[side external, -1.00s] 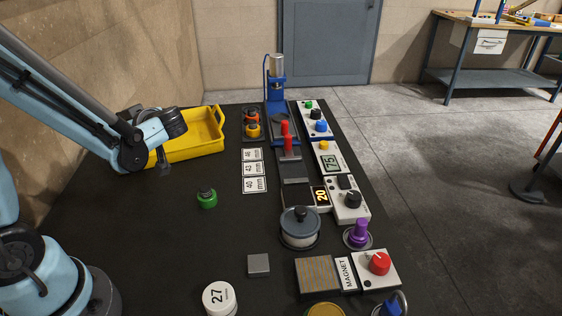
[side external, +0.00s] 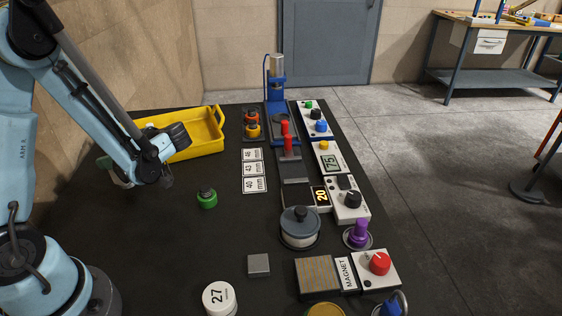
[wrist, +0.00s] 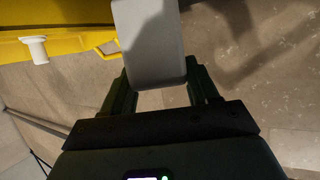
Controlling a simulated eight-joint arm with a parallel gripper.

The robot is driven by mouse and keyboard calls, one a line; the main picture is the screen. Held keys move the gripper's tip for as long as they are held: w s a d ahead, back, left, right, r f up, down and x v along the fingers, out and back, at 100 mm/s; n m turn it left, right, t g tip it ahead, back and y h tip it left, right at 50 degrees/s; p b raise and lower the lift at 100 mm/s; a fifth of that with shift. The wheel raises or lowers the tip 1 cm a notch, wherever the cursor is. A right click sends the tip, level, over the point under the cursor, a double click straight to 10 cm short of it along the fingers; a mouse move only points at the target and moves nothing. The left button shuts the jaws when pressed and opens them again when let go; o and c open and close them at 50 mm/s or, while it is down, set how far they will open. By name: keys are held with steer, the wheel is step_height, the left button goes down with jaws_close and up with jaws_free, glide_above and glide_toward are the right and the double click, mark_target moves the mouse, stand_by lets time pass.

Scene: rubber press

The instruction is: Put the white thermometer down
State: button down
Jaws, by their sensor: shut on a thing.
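In the wrist view my gripper (wrist: 158,88) is shut on the white thermometer (wrist: 150,40), a pale, rounded block between the two dark fingers. Its display is not visible, and its far end runs out of the picture. In the side external view my gripper (side external: 108,168) is partly hidden behind my own arm, left of the yellow tray (side external: 196,152). The thermometer cannot be made out clearly there. The wrist view shows the yellow tray (wrist: 60,18) at upper left, with the held thermometer beside it in the picture.
A green-capped piece (side external: 207,199) stands on the black table near my arm. Label cards (side external: 254,170), a lidded pot (side external: 300,228) and a blue press (side external: 276,95) stand farther right. The table between my arm and the cards is mostly clear.

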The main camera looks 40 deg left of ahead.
steer(key=shift+f, duration=1)
steer(key=shift+c, duration=1.4)
jaws_free()
steer(key=w+d+r+m+t+h, duration=0.1)
steer(key=d+r+m+t+h, duration=0.1)
steer(key=d+m+t+h, duration=0.2)
steer(key=w+d+r+m+t+h, duration=0.2)
steer(key=d+r+m+t+h, duration=0.1)
steer(key=d+m, duration=0.8)
steer(key=w+d+r+m+t+h, duration=0.2)
steer(key=d+r+m+t+h, duration=0.1)
steer(key=d+m+t+h, duration=0.2)
steer(key=shift+w+d+m+t+h, duration=0.15)
steer(key=shift+d+m+t+h, duration=0.15)
steer(key=shift+d+m, duration=0.95)
steer(key=shift+a, duration=0.1)
